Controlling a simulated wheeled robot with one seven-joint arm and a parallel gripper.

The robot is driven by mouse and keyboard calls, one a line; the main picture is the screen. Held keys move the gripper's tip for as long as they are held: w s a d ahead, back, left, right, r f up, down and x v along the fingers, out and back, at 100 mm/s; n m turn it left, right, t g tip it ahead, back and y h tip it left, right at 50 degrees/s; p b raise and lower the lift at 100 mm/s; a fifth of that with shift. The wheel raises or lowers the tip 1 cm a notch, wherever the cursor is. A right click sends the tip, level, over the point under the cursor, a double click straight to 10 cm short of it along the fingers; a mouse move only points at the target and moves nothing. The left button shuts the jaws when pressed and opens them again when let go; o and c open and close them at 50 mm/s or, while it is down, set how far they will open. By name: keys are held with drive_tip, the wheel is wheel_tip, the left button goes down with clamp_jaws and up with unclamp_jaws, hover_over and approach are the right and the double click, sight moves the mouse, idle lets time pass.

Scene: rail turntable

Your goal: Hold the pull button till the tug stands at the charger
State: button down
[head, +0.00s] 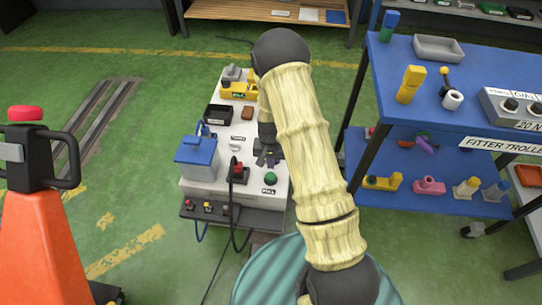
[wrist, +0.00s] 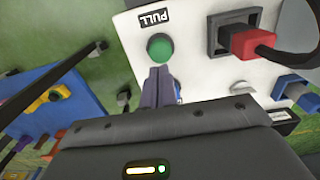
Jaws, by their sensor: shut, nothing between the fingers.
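The green round pull button (head: 270,178) sits on the top of a white console (head: 222,190), with a label reading PULL beside it. It also shows in the wrist view (wrist: 160,47), uncovered. My gripper (head: 267,161) is shut and empty over the console, just beyond the button in the head view. In the wrist view its closed fingertips (wrist: 160,70) overlap the button's near edge; I cannot tell whether they touch it. I cannot make out for sure which thing is the tug or the charger.
A red plug (head: 238,172) with a black cable and a blue box (head: 197,155) stand left of my gripper. A blue trolley (head: 455,105) with several parts is at right. An orange truck-like machine (head: 45,240) stands at left. Floor rails (head: 85,125) run behind it.

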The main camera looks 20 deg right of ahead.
sight(271, 175)
drive_tip(key=shift+f+b, duration=0.45)
drive_tip(key=shift+f, duration=2.25)
drive_tip(key=shift+f, duration=0.1)
